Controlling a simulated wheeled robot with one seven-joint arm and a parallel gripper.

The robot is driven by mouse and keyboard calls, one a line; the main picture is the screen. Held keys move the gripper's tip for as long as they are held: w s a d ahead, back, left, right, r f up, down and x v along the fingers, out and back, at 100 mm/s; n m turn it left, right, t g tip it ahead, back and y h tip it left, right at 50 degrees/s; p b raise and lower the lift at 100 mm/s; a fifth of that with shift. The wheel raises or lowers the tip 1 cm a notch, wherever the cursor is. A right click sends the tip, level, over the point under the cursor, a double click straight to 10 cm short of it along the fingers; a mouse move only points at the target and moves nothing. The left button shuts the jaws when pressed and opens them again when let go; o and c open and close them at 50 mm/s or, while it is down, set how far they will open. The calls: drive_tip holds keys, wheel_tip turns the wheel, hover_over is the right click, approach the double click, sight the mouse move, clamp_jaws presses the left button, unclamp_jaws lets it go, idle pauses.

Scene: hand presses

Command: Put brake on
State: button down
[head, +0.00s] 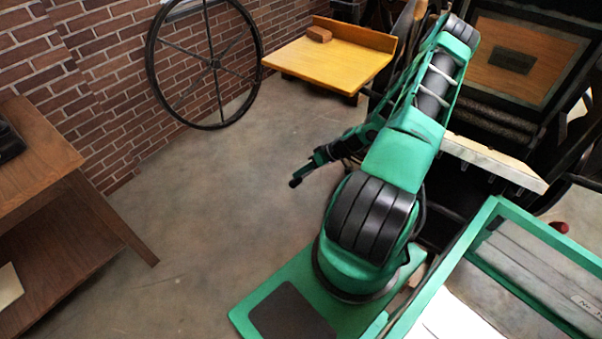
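My green and black arm stands in the middle of the view and bends down to the left. My gripper (308,170) is at its end, held above bare floor and apart from everything. It is small and seen from the side, so I cannot tell whether its fingers are open or shut. Nothing visible hangs from it. The dark press (500,125) stands at the upper right, partly hidden behind my arm. I cannot make out for certain which part is the brake. A small red knob or handle end (559,227) shows low at the right of the press.
A large spoked wheel (157,75) stands by the brick wall. A yellow wooden board (330,62) holds a small brown block (319,34). A brown wooden table (35,150) stands at the left. The grey floor (190,220) between is clear.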

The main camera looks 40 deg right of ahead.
drive_tip(key=r, duration=0.2)
drive_tip(key=d+r, duration=0.1)
drive_tip(key=shift+w+r, duration=0.35)
drive_tip(key=a+v, duration=0.1)
drive_tip(key=v, duration=0.8)
drive_tip(key=shift+s+r, duration=0.35)
drive_tip(key=shift+r, duration=0.3)
drive_tip(key=shift+d, duration=0.1)
